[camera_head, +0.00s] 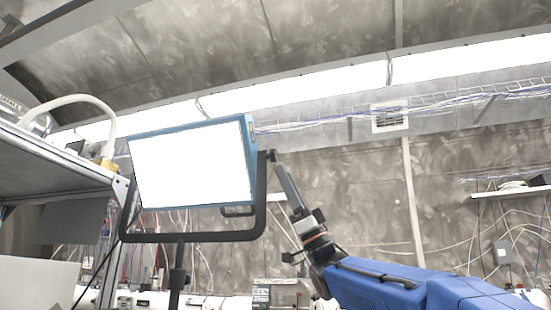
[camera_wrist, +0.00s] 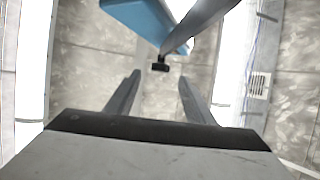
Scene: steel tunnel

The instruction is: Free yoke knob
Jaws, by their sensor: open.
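A lit panel lamp (camera_head: 190,165) with a blue housing hangs in a dark U-shaped yoke (camera_head: 262,205) on a stand. The small black yoke knob (camera_head: 271,156) is at the top of the yoke's right arm. In the wrist view the knob (camera_wrist: 160,67) shows near the lower end of a dark yoke arm (camera_wrist: 198,22), beside the blue housing (camera_wrist: 150,18). My gripper (camera_head: 279,170) is close below and right of the knob, pointing up at it. In the wrist view my gripper (camera_wrist: 159,78) is open, with the knob appearing between the fingertips. Contact cannot be told.
A metal shelf (camera_head: 60,155) with a pale hose (camera_head: 95,100) stands at the left. A wall shelf (camera_head: 515,190) with loose cables is at the right. A cable tray (camera_head: 330,118) and vent (camera_head: 388,117) are behind. Open air surrounds my arm's right side.

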